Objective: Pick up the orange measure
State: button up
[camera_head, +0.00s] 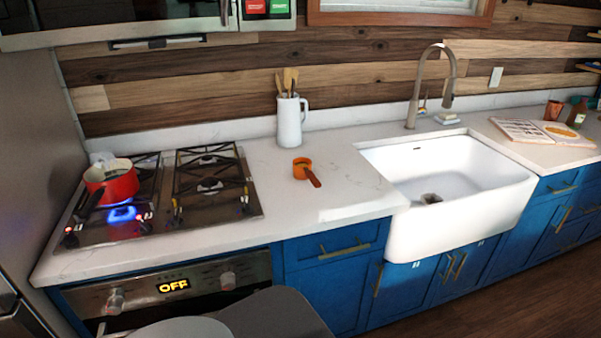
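The orange measure (301,168) is a small orange cup with a brownish handle (314,180) pointing toward the front right. It sits on the white counter (270,190) between the gas stove and the sink. Nothing touches it. My gripper is not in view. Grey rounded parts at the bottom edge look like my own body.
A red pot (112,182) stands over a lit blue flame on the gas stove (160,200). A white pitcher with wooden utensils (289,121) stands behind the measure. A white sink (450,180) with a tall faucet (416,90) lies to its right. The counter around the measure is clear.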

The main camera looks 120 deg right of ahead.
aim_at(308, 177)
jog(key=k, duration=2.7)
jog(key=z, duration=0.2)
